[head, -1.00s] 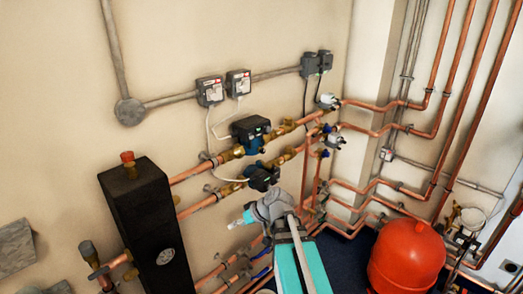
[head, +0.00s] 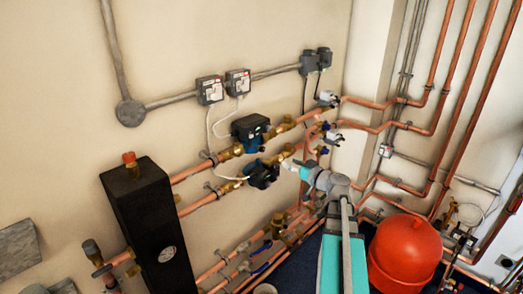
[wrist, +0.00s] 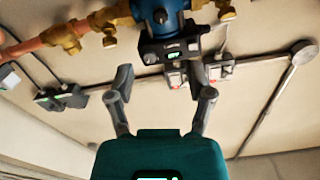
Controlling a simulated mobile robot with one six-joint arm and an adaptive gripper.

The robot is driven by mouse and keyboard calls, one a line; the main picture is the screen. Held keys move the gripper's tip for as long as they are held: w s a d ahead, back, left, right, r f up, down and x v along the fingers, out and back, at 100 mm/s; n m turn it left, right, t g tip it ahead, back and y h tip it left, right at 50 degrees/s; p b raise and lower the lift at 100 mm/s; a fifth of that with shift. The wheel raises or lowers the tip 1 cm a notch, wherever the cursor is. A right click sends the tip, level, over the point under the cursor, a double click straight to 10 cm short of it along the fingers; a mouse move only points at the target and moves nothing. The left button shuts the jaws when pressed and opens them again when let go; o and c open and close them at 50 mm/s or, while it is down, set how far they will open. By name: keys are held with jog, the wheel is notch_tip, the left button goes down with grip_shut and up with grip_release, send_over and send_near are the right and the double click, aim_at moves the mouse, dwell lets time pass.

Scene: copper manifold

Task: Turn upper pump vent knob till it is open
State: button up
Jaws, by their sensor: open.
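The upper pump (head: 250,131), blue and black with a small green display, sits on the upper copper pipe along the wall. The lower pump (head: 262,176) is below it. My gripper (head: 288,164) is right of the lower pump in the head view. Its fingers (wrist: 163,82) are spread apart with nothing between them.
Copper pipes with brass valves (wrist: 68,38) run beside the pumps. Two wall boxes (head: 224,86) with thin cables are above. A black tank (head: 150,225) stands left and a red vessel (head: 404,255) right. Open air lies in front of the wall.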

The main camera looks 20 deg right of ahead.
aim_at(264, 150)
jog(key=shift+w, duration=0.1)
jog(key=x, duration=1.3)
jog(key=shift+w+a, duration=0.15)
jog(key=shift+w, duration=0.15)
